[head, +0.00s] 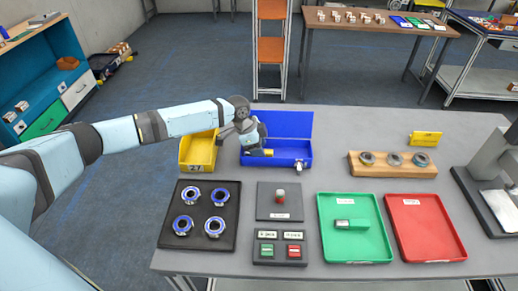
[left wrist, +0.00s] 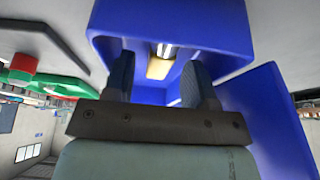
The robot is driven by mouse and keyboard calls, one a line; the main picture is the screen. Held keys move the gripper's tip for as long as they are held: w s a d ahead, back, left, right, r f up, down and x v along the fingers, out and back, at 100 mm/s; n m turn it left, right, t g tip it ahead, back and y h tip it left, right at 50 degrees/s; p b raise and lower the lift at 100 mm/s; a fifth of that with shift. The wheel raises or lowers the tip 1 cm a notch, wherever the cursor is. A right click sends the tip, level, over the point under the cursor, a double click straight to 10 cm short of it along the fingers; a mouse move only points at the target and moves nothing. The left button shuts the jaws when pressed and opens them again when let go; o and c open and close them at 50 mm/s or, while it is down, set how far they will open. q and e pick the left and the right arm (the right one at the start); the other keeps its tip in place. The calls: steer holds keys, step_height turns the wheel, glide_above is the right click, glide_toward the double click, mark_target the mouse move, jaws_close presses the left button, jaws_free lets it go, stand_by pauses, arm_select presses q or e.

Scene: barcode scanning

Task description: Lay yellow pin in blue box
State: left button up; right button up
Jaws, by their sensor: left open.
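The blue box (head: 290,152) stands at the back of the table with its lid raised behind it. My left gripper (head: 258,150) reaches down into the left part of the box. The yellow pin (head: 262,153) shows at its fingertips. In the left wrist view, the two fingers of my left gripper (left wrist: 160,85) are apart, inside the opening of the blue box (left wrist: 105,20). The yellow pin (left wrist: 158,68), with a shiny metal end, appears inside the box beyond the gap between the fingers. The fingers partly hide the box floor. My right gripper is out of view.
A yellow bin (head: 198,153) stands left of the box. In front are a black tray (head: 200,212) with several blue-rimmed rings, a button panel (head: 280,248), a green tray (head: 354,248) and an empty red tray (head: 425,228). A wooden block (head: 390,170) with three rings stands right.

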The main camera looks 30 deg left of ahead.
arm_select(q)
steer(key=v, duration=1.2)
steer(key=shift+b, duration=0.45)
steer(key=shift+d, duration=0.1)
